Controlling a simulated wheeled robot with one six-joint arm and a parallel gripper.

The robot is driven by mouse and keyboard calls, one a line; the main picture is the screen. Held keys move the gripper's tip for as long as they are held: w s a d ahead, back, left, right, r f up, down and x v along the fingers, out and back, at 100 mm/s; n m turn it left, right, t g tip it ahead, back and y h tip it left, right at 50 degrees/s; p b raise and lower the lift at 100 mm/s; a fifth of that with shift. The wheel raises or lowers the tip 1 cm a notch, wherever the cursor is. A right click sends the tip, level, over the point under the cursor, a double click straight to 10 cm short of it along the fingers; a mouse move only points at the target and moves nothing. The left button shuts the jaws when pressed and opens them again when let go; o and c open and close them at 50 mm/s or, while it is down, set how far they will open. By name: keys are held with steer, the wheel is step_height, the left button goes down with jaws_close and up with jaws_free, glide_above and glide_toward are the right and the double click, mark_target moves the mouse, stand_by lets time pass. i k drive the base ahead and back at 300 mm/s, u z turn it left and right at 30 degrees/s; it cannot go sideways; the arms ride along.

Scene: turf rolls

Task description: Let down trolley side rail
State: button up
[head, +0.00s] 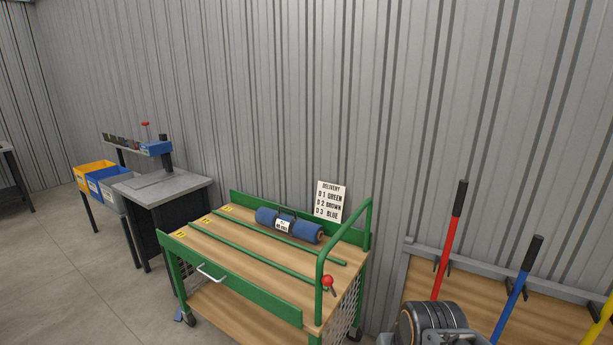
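The trolley (262,260) has a green frame and a wooden top, and stands against the corrugated wall. A green side rail (250,295) with a pale bar handle (211,272) runs along its near long edge and appears to be upright. A red-knobbed lever (327,282) sits on the near post of the green end hoop (345,225) at the right. My gripper cannot be made out; only a dark rounded part of my arm seems to show at the lower right.
A blue roll (303,230) with a white label lies on the trolley top, among green divider bars (270,250). A delivery sign (331,202) stands behind it. A grey bench (165,185) and bins (95,175) stand left. Red (450,240) and blue-handled (515,295) tools stand right.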

mark_target(289, 312)
steer(key=k, duration=0.6)
steer(key=u, duration=0.75)
steer(key=i, duration=0.6)
steer(key=u, duration=1.35)
steer(key=i, duration=1.75)
steer(key=z, duration=0.15)
